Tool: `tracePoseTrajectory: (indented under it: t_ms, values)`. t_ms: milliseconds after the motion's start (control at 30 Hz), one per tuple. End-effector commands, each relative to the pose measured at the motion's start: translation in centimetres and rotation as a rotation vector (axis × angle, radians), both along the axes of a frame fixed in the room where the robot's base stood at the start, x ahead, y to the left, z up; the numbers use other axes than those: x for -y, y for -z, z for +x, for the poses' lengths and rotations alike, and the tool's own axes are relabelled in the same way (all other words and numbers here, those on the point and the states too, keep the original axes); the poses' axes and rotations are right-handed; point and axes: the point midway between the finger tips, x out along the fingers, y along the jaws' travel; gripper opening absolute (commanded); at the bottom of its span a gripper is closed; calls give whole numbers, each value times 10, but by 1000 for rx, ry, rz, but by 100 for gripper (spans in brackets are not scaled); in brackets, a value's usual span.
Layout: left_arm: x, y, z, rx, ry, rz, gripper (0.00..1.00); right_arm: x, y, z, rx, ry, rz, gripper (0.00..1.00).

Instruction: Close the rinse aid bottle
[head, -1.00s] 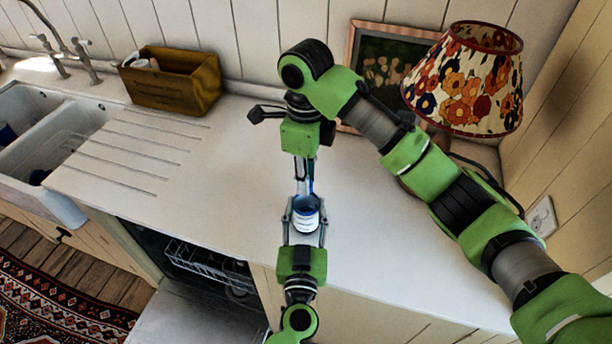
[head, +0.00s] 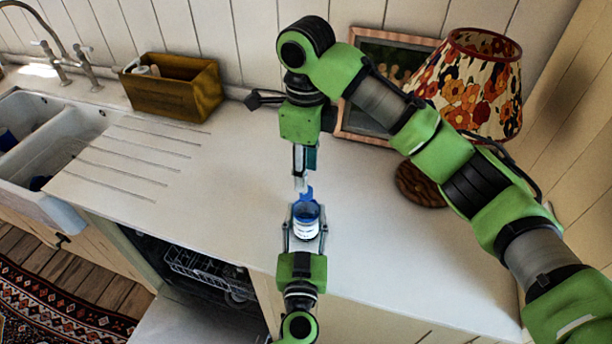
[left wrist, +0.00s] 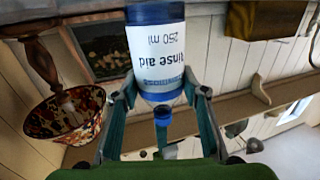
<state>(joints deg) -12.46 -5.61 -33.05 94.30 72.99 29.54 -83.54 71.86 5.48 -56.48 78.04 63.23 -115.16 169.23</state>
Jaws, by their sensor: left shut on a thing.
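The rinse aid bottle (head: 306,229) is blue with a white label. My left gripper (head: 305,238) is shut on it above the front part of the counter (head: 210,215). In the left wrist view the label of the bottle (left wrist: 160,55) reads upside down, and a small blue part (left wrist: 163,113) shows at its narrow end. In the head view a blue piece (head: 305,193) stands at the bottle's top, apparently its lid. My right gripper (head: 300,182) points down just above this piece. Whether it touches the piece, or its fingers are parted, is unclear.
A flowered lamp (head: 470,85) and a framed picture (head: 368,120) stand at the back right, behind my right arm. A wooden box (head: 172,92) is at the back left, beside the sink (head: 70,150). An open dishwasher (head: 200,270) lies below the counter.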

Motion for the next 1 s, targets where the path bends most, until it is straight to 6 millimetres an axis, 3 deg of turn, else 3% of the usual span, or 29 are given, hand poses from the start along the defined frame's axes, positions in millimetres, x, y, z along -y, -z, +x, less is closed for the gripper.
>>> tracePoseTrajectory:
  t_ms: [300,467,1000]
  values:
    - [0,0,0,-1,0,0,0,0,0,0,-1,-6,0,33]
    - [0,0,0,-1,0,0,0,-1,-1,0,1,-102,0,33]
    - [0,0,0,-1,0,0,0,-3,-10,1,7,-1032,-6,33]
